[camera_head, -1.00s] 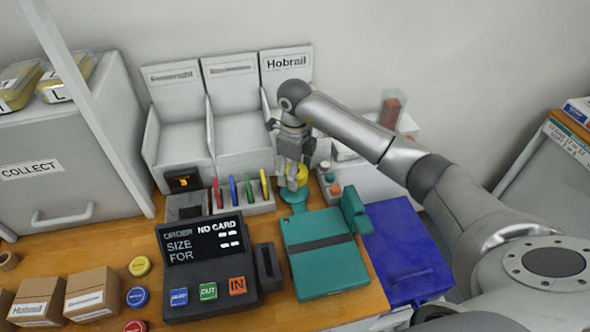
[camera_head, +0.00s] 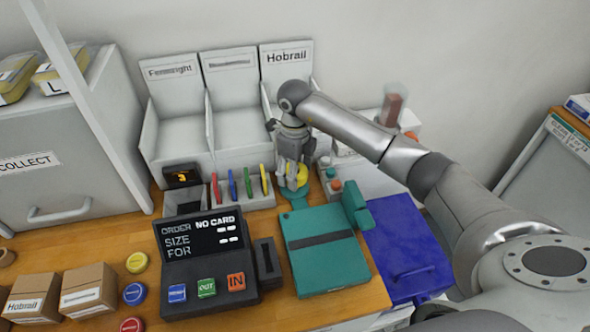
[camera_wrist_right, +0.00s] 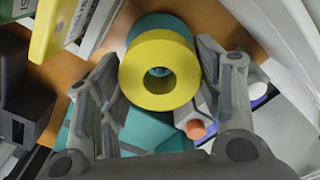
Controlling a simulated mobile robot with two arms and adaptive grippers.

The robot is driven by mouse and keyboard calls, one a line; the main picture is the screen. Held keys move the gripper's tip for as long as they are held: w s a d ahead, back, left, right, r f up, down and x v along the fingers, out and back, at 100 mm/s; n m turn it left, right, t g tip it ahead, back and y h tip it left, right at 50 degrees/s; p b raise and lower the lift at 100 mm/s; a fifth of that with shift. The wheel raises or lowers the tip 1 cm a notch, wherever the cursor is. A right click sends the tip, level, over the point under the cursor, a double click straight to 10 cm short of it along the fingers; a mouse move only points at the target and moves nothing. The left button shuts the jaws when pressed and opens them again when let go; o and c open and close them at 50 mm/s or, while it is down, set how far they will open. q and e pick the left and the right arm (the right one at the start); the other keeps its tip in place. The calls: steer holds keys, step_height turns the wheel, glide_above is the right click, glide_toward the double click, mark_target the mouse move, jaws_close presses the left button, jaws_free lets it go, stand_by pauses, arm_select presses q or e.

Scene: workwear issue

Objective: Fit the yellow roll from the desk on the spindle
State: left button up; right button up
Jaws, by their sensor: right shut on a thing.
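The yellow roll (camera_head: 298,177) is in my right gripper (camera_head: 291,180), at the back right of the desk. In the right wrist view the roll (camera_wrist_right: 184,68) sits between the two fingers of the right gripper (camera_wrist_right: 158,62), its hole facing the camera. A round teal base (camera_head: 288,197), apparently the spindle's, lies just beneath it and shows behind the roll in the right wrist view (camera_wrist_right: 158,23). Teal shows through the hole. I cannot tell whether the spindle's post is inside the roll. My left gripper is not in view.
A teal case (camera_head: 322,250) lies just in front, with a dark order terminal (camera_head: 207,262) left of it. A holder with coloured pens (camera_head: 262,201) stands close left. A blue box (camera_head: 405,245) is at the right, and grey bins (camera_head: 237,128) stand behind.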

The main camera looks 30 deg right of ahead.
steer(key=shift+f+b, duration=1.15)
steer(key=shift+f, duration=0.35)
stand_by(0.4)
steer(key=o, duration=1.1)
steer(key=shift+r, duration=0.1)
steer(key=shift+r+p, duration=2.7)
steer(key=shift+r, duration=1.7)
